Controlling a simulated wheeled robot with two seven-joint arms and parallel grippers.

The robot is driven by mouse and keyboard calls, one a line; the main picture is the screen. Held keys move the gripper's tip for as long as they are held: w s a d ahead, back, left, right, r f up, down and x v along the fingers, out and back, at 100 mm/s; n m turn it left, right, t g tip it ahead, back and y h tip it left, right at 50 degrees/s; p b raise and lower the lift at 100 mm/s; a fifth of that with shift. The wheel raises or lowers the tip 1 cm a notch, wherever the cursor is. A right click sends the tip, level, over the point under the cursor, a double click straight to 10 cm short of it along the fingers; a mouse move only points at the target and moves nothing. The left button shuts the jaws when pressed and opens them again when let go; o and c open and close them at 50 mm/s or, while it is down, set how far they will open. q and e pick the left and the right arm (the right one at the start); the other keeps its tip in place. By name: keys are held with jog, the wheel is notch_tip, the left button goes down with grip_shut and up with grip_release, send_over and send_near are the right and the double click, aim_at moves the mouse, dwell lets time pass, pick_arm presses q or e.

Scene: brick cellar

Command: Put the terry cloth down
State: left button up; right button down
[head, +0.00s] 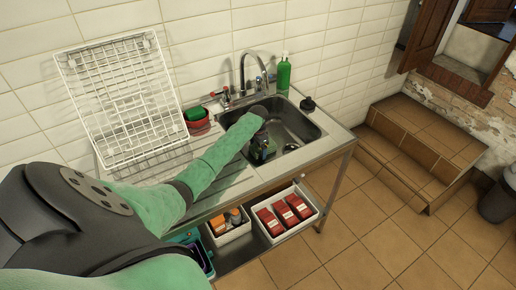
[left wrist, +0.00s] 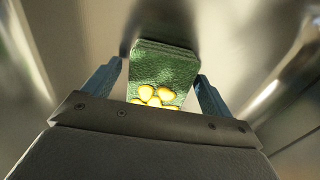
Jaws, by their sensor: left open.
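The terry cloth (left wrist: 165,68) is green with a yellow pattern and looks folded into a small block. In the left wrist view it is between the two blue-grey fingers of my left gripper (left wrist: 157,85), with a narrow gap visible on each side. The gripper is open. In the head view my left arm reaches into the sink and the left gripper (head: 262,150) is low in the basin. There the cloth is mostly hidden by the hand, and I cannot tell how it rests on the basin floor. My right gripper is not in view.
The steel sink basin (head: 312,127) surrounds the gripper, with a tap (head: 243,72) behind. A white wire rack (head: 118,95) leans at left. Bins with red boxes (head: 285,212) are below.

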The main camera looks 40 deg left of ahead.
pick_arm(q)
jog(key=shift+r, duration=0.1)
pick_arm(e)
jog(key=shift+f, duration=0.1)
pick_arm(q)
jog(key=shift+r, duration=0.4)
notch_tip(320, 180, up, 11)
jog(key=b, duration=0.3)
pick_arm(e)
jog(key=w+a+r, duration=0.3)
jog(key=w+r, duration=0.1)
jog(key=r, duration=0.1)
pick_arm(q)
jog(key=shift+r, duration=0.1)
